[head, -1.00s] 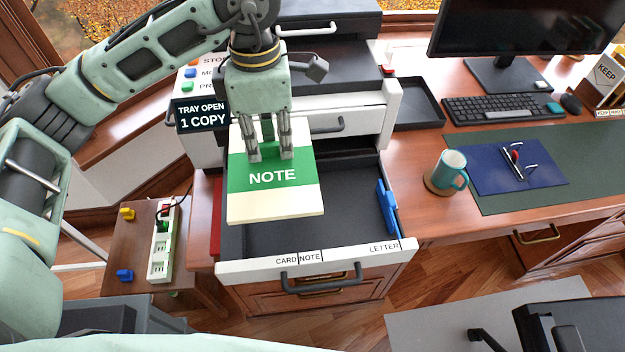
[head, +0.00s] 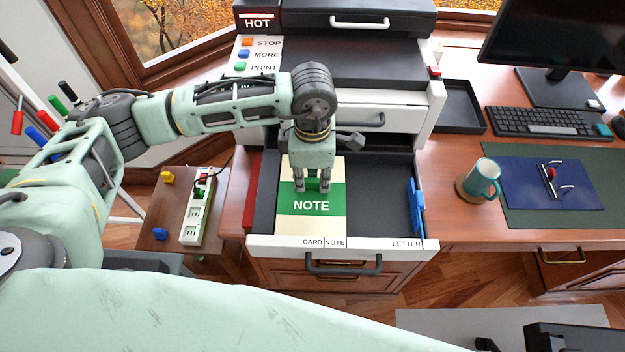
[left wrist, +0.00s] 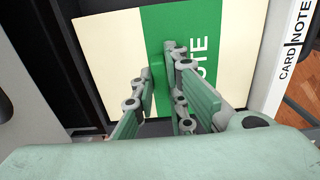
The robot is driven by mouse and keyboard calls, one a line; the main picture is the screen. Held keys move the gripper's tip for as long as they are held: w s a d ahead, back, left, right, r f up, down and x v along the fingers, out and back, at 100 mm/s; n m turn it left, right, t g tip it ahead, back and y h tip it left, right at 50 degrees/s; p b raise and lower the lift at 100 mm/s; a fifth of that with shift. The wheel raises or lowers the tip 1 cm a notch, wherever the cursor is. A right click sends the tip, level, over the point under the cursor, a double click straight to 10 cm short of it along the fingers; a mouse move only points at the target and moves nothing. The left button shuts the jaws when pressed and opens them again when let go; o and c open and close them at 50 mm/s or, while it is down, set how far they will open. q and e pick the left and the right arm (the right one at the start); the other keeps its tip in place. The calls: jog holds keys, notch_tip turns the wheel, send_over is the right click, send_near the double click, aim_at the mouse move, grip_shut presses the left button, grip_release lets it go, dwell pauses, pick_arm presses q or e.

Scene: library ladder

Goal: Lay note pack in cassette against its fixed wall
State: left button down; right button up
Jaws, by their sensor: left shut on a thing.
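The note pack (head: 311,225) is a cream block with a green band marked NOTE. It is inside the open dark cassette (head: 385,246), at its left part, with its front edge close to the white front wall by the CARD and NOTE marks. A dark strip of floor shows between the pack and the cassette's left wall. My left gripper (head: 311,186) points down over the pack's green band, shut on a green tab on top of it; the tab also shows in the left wrist view (left wrist: 158,75). I cannot tell whether the pack touches the floor. My right gripper is not in view.
A blue guide (head: 416,208) stands at the cassette's right side, with bare floor between it and the pack. The printer body (head: 400,105) overhangs the cassette's back. A mug (head: 481,178) stands on the desk to the right. A power strip (head: 197,208) lies at left.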

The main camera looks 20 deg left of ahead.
aim_at(313, 180)
pick_arm(q)
jog(key=shift+f, duration=1.15)
jog(key=c, duration=1.8)
grip_release()
jog(key=shift+o, duration=0.2)
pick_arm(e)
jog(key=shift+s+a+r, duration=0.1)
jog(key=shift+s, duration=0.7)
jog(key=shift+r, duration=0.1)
